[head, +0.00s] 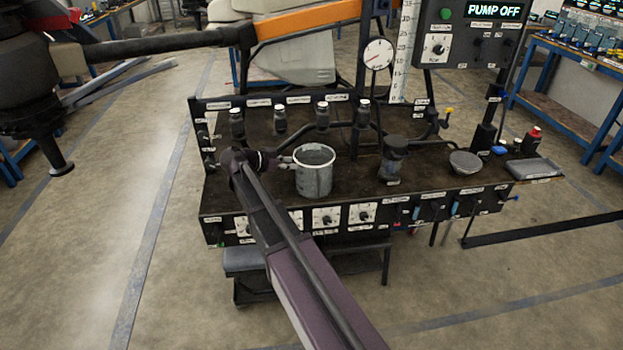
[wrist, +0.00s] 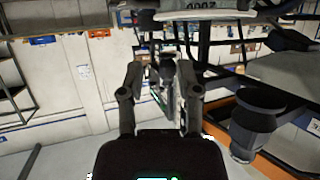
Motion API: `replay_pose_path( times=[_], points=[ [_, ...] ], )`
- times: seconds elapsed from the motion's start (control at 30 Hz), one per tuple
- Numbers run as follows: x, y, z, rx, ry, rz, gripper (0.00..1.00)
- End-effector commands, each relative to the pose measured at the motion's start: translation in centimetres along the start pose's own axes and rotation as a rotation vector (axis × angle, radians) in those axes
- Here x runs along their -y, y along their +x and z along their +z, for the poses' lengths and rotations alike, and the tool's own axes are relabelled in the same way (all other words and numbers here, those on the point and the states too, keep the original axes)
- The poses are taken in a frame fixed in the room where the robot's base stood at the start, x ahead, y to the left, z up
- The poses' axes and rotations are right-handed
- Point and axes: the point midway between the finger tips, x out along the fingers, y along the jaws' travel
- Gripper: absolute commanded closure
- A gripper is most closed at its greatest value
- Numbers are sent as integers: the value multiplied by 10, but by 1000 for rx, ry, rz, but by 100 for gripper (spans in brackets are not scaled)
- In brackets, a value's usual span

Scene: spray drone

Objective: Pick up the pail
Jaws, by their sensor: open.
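The pail (head: 314,178) is a grey metal, open-topped cylinder standing upright on the front part of the dark bench top (head: 345,181) in the head view.
Right of the pail stand a dark jar (head: 393,160), a small bowl (head: 465,162) and a grey tray (head: 534,169). Dark nozzles (head: 323,117) line the back. A gauge (head: 378,54) and a control box (head: 470,35) stand above. The drone's arm (head: 160,43) hangs upper left.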

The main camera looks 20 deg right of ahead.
Motion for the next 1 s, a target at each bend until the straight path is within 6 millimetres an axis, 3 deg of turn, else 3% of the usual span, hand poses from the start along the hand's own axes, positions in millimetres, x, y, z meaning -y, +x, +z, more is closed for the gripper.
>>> replay_pose_path(
  times=[0.23, 0.63, 1.0],
  points=[
    [0, 18, 2, 1, 0, 1, 56],
    [0, 74, 3, 1, -1, 1, 56],
    [1, 84, 1, 1, -2, -2, 56]
  ],
)
